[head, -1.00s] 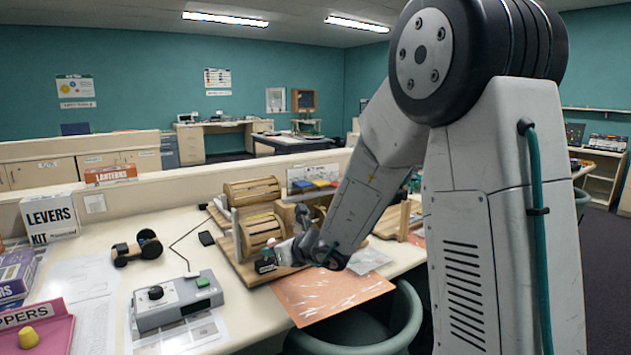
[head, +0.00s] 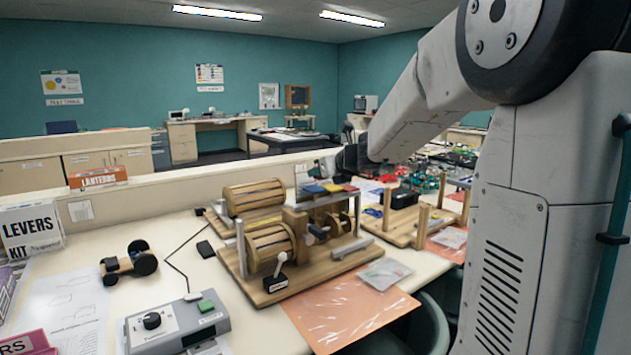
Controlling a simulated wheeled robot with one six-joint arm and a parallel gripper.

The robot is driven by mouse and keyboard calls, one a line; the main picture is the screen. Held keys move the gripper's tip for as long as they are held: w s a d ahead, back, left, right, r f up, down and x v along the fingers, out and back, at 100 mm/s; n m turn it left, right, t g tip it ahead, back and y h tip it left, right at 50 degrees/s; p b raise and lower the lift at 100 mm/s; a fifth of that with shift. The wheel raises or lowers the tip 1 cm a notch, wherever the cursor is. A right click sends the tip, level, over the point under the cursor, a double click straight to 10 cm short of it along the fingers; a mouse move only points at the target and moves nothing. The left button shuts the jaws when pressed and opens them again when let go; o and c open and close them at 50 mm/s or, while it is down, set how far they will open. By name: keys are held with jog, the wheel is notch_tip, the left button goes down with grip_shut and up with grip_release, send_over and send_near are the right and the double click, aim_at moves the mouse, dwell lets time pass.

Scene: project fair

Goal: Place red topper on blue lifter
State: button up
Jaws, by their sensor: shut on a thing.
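My gripper (head: 347,160) is a dark, blurred shape at the end of my arm, just above and behind the colored pads on the wooden machine (head: 262,285). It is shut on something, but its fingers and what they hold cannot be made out. A blue pad (head: 313,189) lies at the left end of the machine's raised grey bar, beside a red pad (head: 332,187) and a yellow one. I cannot tell whether the blue pad is the blue lifter or the red pad the red topper. No other red topper can be made out.
A white-handled crank (head: 279,264) stands at the machine's front left corner. A grey control box (head: 178,325) and a wheeled wooden car (head: 128,262) are to the left. Another wooden stand (head: 410,228) is close on the right. An orange sheet (head: 350,310) lies in front.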

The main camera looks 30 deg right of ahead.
aim_at(308, 182)
jog(key=w, duration=0.3)
jog(key=w+d, duration=0.1)
jog(key=w, duration=0.1)
jog(key=shift+f, duration=0.25)
jog(key=f, duration=0.3)
jog(key=shift+w+d, duration=0.15)
jog(key=shift+w, duration=0.25)
jog(key=shift+f, duration=0.3)
jog(key=shift+f, duration=0.1)
jog(key=o, duration=0.9)
jog(key=shift+f, duration=0.1)
jog(key=shift+o, duration=0.2)
